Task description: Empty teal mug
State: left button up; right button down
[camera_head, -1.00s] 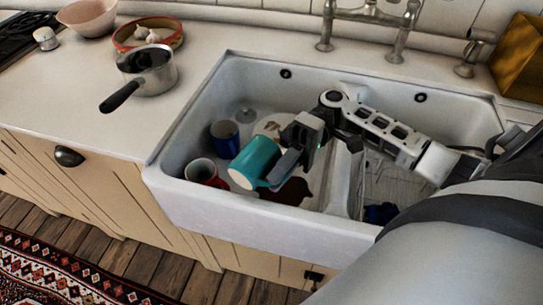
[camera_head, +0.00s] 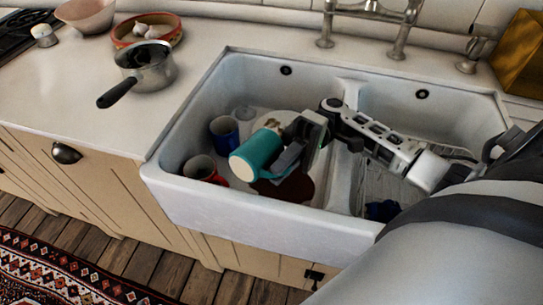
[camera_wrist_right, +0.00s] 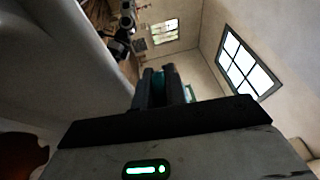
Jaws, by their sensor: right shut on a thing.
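The teal mug (camera_head: 262,149) is held tipped on its side over the left basin of the sink. Its pale flat end, which looks like the base, faces the front left; its mouth is hidden. My right gripper (camera_head: 290,155) is shut on the mug at its right side, probably at the handle. In the right wrist view a bit of teal (camera_wrist_right: 158,84) shows between the fingers. A dark brown puddle (camera_head: 290,188) lies on the basin floor below the mug. My left gripper is not in view.
In the left basin (camera_head: 190,212) are a blue mug (camera_head: 224,131), a red mug (camera_head: 201,168), a clear glass-like item (camera_head: 244,114) and a stained plate (camera_head: 288,121). A divider separates the right basin. A saucepan (camera_head: 147,67) stands on the counter.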

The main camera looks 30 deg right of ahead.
jog(key=r+y+p, duration=0.1)
jog(key=r, duration=0.1)
jog(key=r+y+p, duration=0.1)
jog(key=r, duration=0.1)
jog(key=d+r+g+y+p, duration=0.1)
jog(key=shift+w+r, duration=0.2)
jog(key=shift+r, duration=0.2)
jog(key=shift+d+y, duration=0.1)
jog(key=shift+y, duration=0.3)
jog(key=shift+w+d+r+g, duration=0.1)
jog(key=shift+g, duration=0.2)
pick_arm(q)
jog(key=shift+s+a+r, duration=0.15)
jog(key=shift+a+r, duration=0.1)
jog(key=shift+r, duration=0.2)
pick_arm(e)
jog(key=shift+r+y, duration=0.1)
jog(key=shift+y, duration=0.2)
